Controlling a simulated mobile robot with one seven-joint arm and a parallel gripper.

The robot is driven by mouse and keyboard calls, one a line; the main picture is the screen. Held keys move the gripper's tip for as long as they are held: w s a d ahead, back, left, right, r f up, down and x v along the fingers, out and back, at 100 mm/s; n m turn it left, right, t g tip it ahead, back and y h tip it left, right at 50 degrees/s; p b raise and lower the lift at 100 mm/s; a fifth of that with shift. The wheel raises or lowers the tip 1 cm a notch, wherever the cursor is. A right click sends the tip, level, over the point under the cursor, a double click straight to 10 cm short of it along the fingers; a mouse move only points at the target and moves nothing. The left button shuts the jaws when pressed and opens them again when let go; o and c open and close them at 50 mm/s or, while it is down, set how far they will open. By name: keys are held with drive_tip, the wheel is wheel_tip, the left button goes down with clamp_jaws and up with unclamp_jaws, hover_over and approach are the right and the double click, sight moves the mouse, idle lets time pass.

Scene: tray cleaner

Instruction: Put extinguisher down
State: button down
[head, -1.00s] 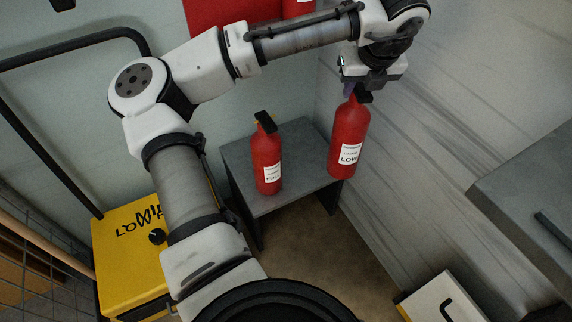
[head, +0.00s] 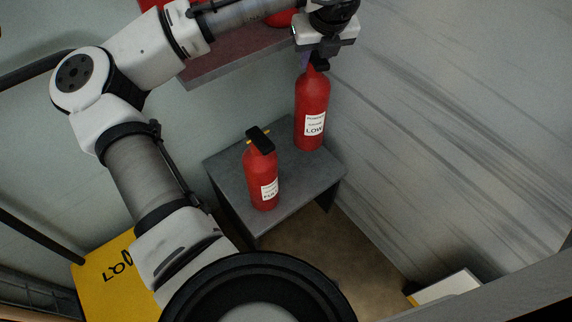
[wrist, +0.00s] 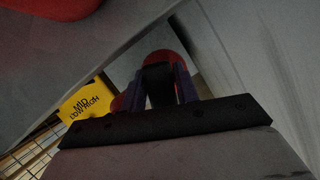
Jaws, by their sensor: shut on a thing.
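My gripper (head: 318,60) is shut on the top of a red extinguisher (head: 312,95) labelled LOW, which hangs upright below it. Its base overlaps the back right part of the small grey table (head: 300,190); I cannot tell whether it touches the top. A second red extinguisher (head: 262,182), its label seeming to read FULL, stands on the table to the front left, apart from the held one. In the wrist view my gripper's fingers (wrist: 165,88) are around the held extinguisher's black handle (wrist: 158,82), with its red body (wrist: 165,58) partly hidden behind.
A grey shelf (head: 235,58) with red things on it is above and behind the table. A light wall (head: 450,110) runs close on the right. A yellow box (head: 105,275) stands at the lower left. The table's front right is bare.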

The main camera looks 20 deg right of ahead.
sight(323, 65)
drive_tip(key=shift+w+f+b, duration=0.1)
drive_tip(key=shift+f+b, duration=1.8)
drive_tip(key=shift+f, duration=3.05)
drive_tip(key=c, duration=1.1)
unclamp_jaws()
drive_tip(key=shift+f, duration=0.1)
drive_tip(key=shift+o, duration=0.2)
drive_tip(key=p+v, duration=0.3)
drive_tip(key=v, duration=0.9)
drive_tip(key=shift+p, duration=0.4)
